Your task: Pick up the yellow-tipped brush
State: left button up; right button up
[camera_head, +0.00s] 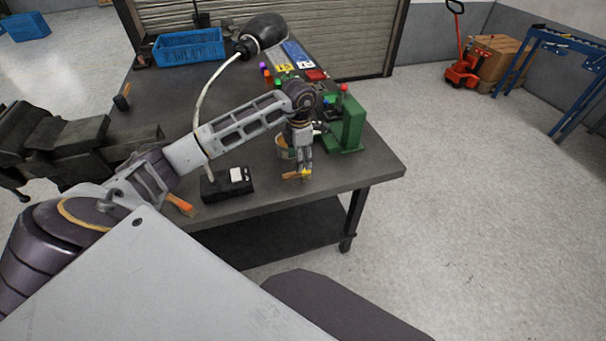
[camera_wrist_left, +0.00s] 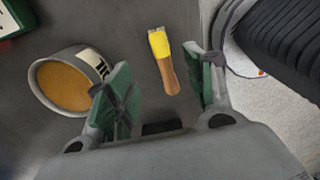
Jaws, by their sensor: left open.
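The yellow-tipped brush (camera_wrist_left: 168,70) has a wooden handle and a yellow band. In the left wrist view it lies on the dark table between the two open fingers, and I see no contact. In the head view the brush (camera_head: 295,175) lies near the table's front edge, directly under my left gripper (camera_head: 304,172). In the left wrist view my left gripper (camera_wrist_left: 163,95) has green-padded fingers spread on either side of the brush. My right gripper is not in view.
A green machine (camera_head: 346,125) stands to the right on the table (camera_head: 375,168). A black box (camera_head: 227,184) lies left. A blue crate (camera_head: 188,47) is at the back.

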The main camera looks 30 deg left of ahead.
aim_at(301, 173)
pick_arm(q)
jog(key=shift+f, duration=1.05)
jog(key=shift+f, duration=0.1)
jog(key=shift+d+f+p, duration=0.15)
jog(key=shift+f+p, duration=0.05)
jog(key=shift+f, duration=1.05)
jog(key=shift+d+f+p, duration=0.15)
jog(key=shift+f, duration=1.1)
jog(key=c, duration=1.1)
jog(key=shift+c, duration=0.2)
jog(key=shift+r+b, duration=0.3)
jog(key=shift+r, duration=4.7)
